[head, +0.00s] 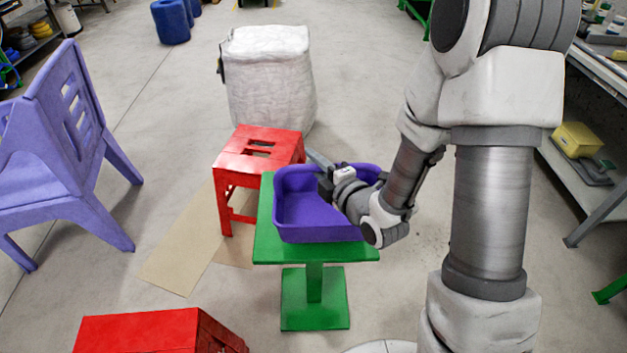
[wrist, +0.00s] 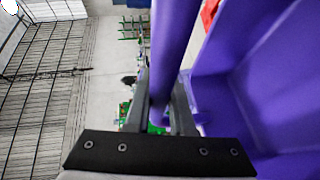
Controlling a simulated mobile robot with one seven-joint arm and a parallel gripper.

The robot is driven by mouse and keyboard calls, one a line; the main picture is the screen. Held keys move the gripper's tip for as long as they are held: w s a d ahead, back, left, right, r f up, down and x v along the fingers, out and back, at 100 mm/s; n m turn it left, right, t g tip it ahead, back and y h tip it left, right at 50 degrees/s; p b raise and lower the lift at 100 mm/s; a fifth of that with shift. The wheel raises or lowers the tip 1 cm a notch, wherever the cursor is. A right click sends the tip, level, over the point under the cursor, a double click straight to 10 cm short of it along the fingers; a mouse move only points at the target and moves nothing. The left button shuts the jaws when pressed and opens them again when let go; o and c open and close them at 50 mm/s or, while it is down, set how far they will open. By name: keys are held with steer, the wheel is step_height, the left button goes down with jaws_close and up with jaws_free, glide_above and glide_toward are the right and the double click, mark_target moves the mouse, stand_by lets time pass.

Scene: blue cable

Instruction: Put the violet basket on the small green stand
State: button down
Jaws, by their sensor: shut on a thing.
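The violet basket (head: 300,213) is an open tray, upright, at the small green stand (head: 268,240) in the head view. It appears to rest on the green top, but I cannot see clearly whether its underside touches. My gripper (head: 322,178) is at the basket's far rim, partly hidden by my wrist. In the wrist view my gripper (wrist: 160,118) is shut on the violet rim (wrist: 172,50), and the basket's inside (wrist: 240,85) fills the right. The right part of the basket is hidden behind my arm in the head view.
A red stool (head: 262,143) stands just behind and left of the stand. Another red stool (head: 140,332) is at the front left. A violet chair (head: 62,160) stands at the left. A white bulk sack (head: 268,75) is behind. Shelving (head: 590,150) lines the right.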

steer(key=shift+w+f+b, duration=0.35)
steer(key=shift+w+b, duration=0.05)
steer(key=shift+b, duration=1.6)
glide_above(313, 179)
steer(key=shift+f+b, duration=0.4)
steer(key=shift+f, duration=0.95)
steer(key=shift+f+b, duration=0.7)
steer(key=shift+f, duration=1.4)
steer(key=c, duration=0.8)
jaws_free()
steer(key=shift+o, duration=0.2)
